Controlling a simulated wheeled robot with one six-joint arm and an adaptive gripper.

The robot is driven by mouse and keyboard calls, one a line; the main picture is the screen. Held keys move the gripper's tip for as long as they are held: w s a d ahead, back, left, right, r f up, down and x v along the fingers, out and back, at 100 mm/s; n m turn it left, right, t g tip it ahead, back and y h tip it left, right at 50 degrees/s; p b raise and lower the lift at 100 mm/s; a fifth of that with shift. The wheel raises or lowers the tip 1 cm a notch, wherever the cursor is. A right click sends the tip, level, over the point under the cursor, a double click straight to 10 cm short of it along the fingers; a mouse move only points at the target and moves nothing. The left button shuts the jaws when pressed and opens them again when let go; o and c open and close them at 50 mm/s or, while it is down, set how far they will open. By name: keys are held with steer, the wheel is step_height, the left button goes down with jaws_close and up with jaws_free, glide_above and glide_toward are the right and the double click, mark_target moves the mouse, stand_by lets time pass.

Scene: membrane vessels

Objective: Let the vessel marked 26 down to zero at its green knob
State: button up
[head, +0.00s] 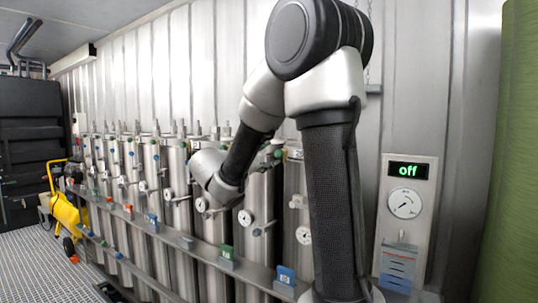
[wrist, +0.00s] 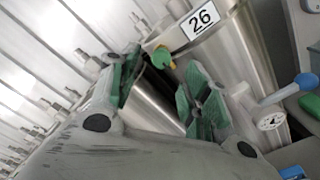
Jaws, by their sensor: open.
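The vessel marked 26 (wrist: 236,52) is a steel cylinder in the wrist view, with its white number label (wrist: 201,19) near the top. A green knob (wrist: 162,57) with a yellow part sits at its upper left side. My gripper (wrist: 158,84) is open, its two green-padded fingers spread apart. The knob shows beyond the fingertips, roughly in line with the gap, and nothing is between the pads. Whether a finger touches it I cannot tell. In the head view my arm hides the fingers, and I cannot make out the number 26.
A gauge (wrist: 270,121) and a blue handle (wrist: 304,81) are at the vessel's right. Neighbouring vessels (head: 179,196) stand in a close row behind a rail (head: 187,242). A panel display (head: 408,170) reads "off" above a dial (head: 405,203). A yellow machine (head: 64,213) stands far left.

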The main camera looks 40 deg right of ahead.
mark_target(278, 154)
steer(key=x, duration=0.7)
steer(key=shift+d+f, duration=0.1)
steer(key=shift+d, duration=0.15)
steer(key=c, duration=1)
